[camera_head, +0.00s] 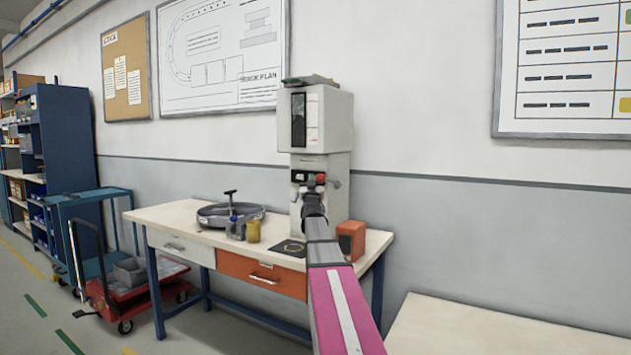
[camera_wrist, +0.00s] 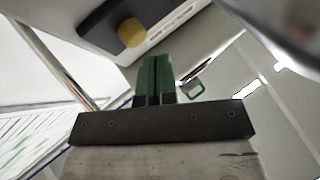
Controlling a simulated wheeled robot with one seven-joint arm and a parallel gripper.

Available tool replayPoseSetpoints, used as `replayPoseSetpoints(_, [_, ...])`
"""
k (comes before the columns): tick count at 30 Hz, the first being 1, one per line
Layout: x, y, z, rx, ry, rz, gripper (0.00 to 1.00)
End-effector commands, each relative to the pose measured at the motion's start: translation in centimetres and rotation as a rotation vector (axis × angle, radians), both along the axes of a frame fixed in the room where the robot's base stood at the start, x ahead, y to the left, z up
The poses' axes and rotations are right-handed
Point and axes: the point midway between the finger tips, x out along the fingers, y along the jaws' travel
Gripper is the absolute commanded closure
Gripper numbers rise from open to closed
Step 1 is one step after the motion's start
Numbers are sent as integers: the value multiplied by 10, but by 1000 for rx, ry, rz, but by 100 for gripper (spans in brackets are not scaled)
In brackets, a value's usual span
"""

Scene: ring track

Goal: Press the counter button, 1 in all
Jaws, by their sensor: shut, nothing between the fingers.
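A grey-white machine (camera_head: 315,120) stands at the back of the workbench, with small controls on its lower front. A red part (camera_head: 320,176) shows there beside my gripper (camera_head: 311,182), which partly hides the controls. I cannot tell for sure which control is the counter button. In the wrist view, a round yellow knob (camera_wrist: 130,32) sits on a dark panel, up and left of my gripper (camera_wrist: 156,60). The green fingers are shut together and empty. They look apart from the knob in that view; the depth gap is unclear.
The workbench (camera_head: 160,214) holds a round grey tray (camera_head: 215,214), a yellow cup (camera_head: 253,231) and an orange box (camera_head: 351,240) right of my arm. A red cart (camera_head: 150,283) and blue shelf (camera_head: 65,140) stand left. A pale bare surface (camera_head: 470,330) lies front right.

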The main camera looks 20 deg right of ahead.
Motion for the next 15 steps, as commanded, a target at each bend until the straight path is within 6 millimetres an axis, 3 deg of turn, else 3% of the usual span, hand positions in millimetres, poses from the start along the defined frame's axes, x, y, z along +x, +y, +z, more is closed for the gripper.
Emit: replayPoseSetpoints(15, [5, -6, 0, 0, 0, 0, 100])
